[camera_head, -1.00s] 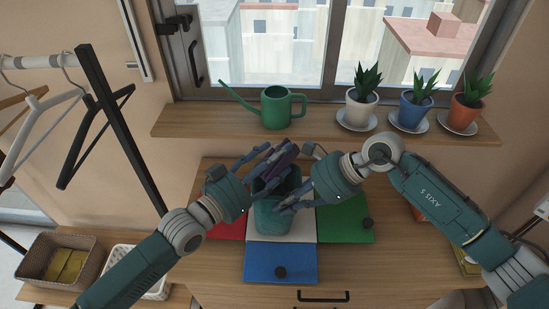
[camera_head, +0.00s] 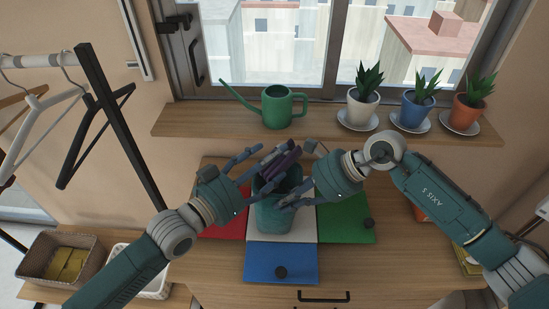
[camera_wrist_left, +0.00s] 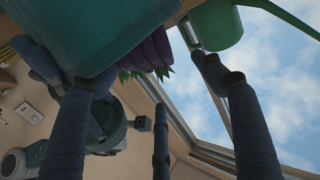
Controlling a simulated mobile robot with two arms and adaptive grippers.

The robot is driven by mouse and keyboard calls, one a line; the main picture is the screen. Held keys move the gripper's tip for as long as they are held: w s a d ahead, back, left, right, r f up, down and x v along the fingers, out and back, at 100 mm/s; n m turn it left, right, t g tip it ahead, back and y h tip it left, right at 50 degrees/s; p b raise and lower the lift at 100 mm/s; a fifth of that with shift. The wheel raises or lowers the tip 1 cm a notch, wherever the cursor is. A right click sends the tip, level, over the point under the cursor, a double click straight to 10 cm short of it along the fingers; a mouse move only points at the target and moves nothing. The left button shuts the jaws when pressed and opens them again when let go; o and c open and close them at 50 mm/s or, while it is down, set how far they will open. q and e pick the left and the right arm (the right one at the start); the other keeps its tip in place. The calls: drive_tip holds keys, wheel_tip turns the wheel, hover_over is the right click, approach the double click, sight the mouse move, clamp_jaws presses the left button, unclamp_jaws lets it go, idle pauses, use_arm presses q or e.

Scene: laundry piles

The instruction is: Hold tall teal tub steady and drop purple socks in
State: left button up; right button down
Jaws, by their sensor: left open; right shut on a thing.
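The tall teal tub (camera_head: 273,220) stands upright on the sorting mat in the head view. The purple socks (camera_head: 283,158) poke up out of its mouth at the back; how deep they sit is hidden. In the left wrist view the purple socks (camera_wrist_left: 150,52), with green edges, stick out past the rim of the tub (camera_wrist_left: 90,35). My right gripper (camera_head: 291,194) is shut on the tub's right side, its fingers across the rim. My left gripper (camera_head: 256,164) is open just left of the tub's mouth, its fingers apart and clear of the socks.
Red (camera_head: 222,226), green (camera_head: 345,223) and blue (camera_head: 270,262) panels lie around the tub. A green watering can (camera_head: 277,108) and several potted plants stand on the sill behind. A wicker basket (camera_head: 40,270) is at the left, beside a clothes rail with hangers.

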use_arm(q)
drive_tip(key=s+a+r, duration=0.2)
drive_tip(key=r, duration=0.1)
drive_tip(key=shift+s, duration=0.15)
drive_tip(key=shift+r, duration=0.1)
use_arm(e)
drive_tip(key=shift+s, duration=0.15)
idle(0.9)
drive_tip(key=c, duration=1.7)
unclamp_jaws()
drive_tip(key=shift+c, duration=0.2)
